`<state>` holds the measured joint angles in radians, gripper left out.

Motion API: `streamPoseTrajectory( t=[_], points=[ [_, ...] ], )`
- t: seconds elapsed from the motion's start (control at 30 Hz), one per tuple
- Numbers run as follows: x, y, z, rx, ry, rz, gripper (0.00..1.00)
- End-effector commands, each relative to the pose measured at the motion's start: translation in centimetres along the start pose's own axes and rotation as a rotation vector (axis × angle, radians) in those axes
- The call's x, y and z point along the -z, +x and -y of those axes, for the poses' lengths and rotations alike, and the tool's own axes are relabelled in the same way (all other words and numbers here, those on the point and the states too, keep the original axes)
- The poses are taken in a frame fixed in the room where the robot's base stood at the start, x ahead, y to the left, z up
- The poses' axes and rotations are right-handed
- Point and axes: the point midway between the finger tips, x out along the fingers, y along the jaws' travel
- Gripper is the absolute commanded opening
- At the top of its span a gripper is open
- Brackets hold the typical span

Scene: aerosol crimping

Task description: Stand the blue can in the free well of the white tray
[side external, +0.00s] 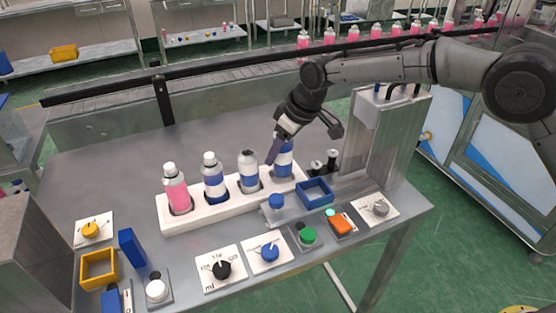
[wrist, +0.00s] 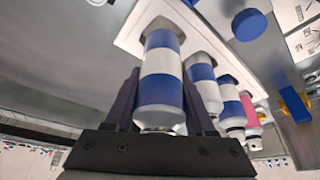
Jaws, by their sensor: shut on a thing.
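The blue can (side external: 286,158), blue with a white band, stands about upright at the right end of the white tray (side external: 232,207). It also fills the middle of the wrist view (wrist: 161,88). My gripper (side external: 281,149) is shut on it, with one dark finger on each side in the wrist view (wrist: 160,105). The can's lower end is at the end well of the tray (wrist: 128,38). I cannot tell whether it rests on the well's floor. The other wells hold a pink can (side external: 176,192) and two blue-and-white cans (side external: 213,180) (side external: 249,172).
A blue knob (side external: 276,201) and an open blue box (side external: 315,193) sit just right of the tray. A grey upright housing (side external: 380,135) stands behind them. Dials and buttons line the front edge, including a green button (side external: 308,235).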

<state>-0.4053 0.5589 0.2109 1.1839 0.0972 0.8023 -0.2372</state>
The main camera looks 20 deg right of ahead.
Motion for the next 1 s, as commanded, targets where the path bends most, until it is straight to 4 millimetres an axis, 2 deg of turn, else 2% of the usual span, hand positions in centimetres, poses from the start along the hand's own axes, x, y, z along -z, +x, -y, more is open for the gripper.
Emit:
streamPoseTrajectory(
  t=[0.27, 0.67, 0.7, 0.83, 1.0],
  points=[
    [-1.0, 3.1, 0.0, 0.001, 0.001, 0.001, 0.0],
    [-1.2, 3.5, 0.0, 0.0, 0.0, 0.0, 0.0],
    [-1.2, 3.5, 0.0, 0.0, 0.0, 0.001, 0.62],
    [-1.2, 3.5, 0.0, 0.0, 0.0, 0.001, 0.85],
    [-1.2, 3.5, 0.0, 0.0, 0.0, 0.001, 0.85]
  ],
)
